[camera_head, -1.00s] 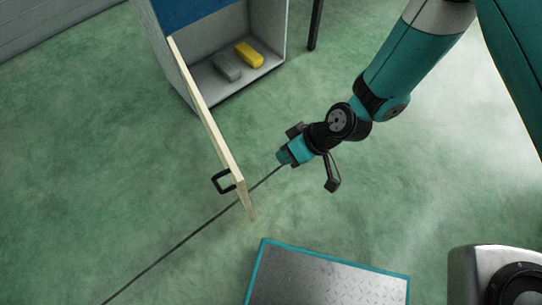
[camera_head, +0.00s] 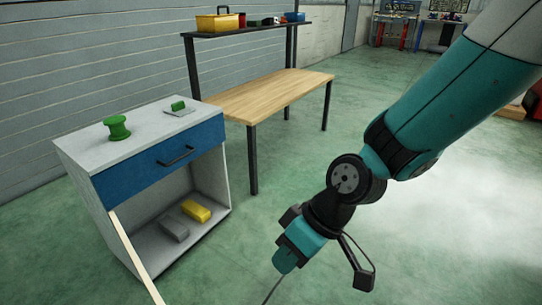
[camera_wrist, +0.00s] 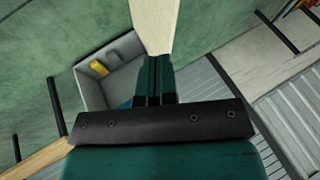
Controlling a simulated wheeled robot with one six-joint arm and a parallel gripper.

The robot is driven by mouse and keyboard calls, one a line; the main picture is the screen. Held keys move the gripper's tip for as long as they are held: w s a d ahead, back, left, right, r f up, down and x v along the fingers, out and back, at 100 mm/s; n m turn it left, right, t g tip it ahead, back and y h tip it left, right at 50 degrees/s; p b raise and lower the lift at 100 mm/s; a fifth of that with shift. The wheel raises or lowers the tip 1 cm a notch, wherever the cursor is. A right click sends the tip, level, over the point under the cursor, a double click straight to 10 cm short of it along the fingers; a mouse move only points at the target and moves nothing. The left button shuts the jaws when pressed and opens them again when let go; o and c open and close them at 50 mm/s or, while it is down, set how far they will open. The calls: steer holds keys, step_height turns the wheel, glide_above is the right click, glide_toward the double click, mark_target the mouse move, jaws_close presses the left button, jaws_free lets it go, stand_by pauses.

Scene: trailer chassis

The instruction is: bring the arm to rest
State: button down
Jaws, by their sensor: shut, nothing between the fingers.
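My arm reaches down from the upper right in the head view, and my gripper (camera_head: 286,262) hangs over the green floor, right of the open cabinet (camera_head: 75,160). In the wrist view my gripper (camera_wrist: 155,75) shows its two teal fingers together, shut and empty. The cabinet's pale door (camera_head: 135,262) stands swung open. It also shows in the wrist view, just beyond the fingertips (camera_wrist: 154,25). I cannot tell the exact gap between fingers and door.
A blue drawer (camera_head: 160,160) is shut above the open compartment, which holds a yellow block (camera_head: 196,211) and a grey block (camera_head: 174,230). A green spool-like object (camera_head: 117,127) sits on top. A wooden workbench (camera_head: 265,95) stands behind. Open floor lies at the right.

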steer(key=s+d+r+m+t+h, duration=0.1)
steer(key=s+d+r+m, duration=0.1)
steer(key=s+d+r, duration=0.35)
steer(key=s+d+r+m+h, duration=0.1)
steer(key=s+d+r, duration=0.2)
steer(key=d+r, duration=0.45)
step_height(320, 180, up, 20)
steer(key=p, duration=1.9)
steer(key=shift+s+a, duration=0.2)
steer(key=shift+a, duration=0.05)
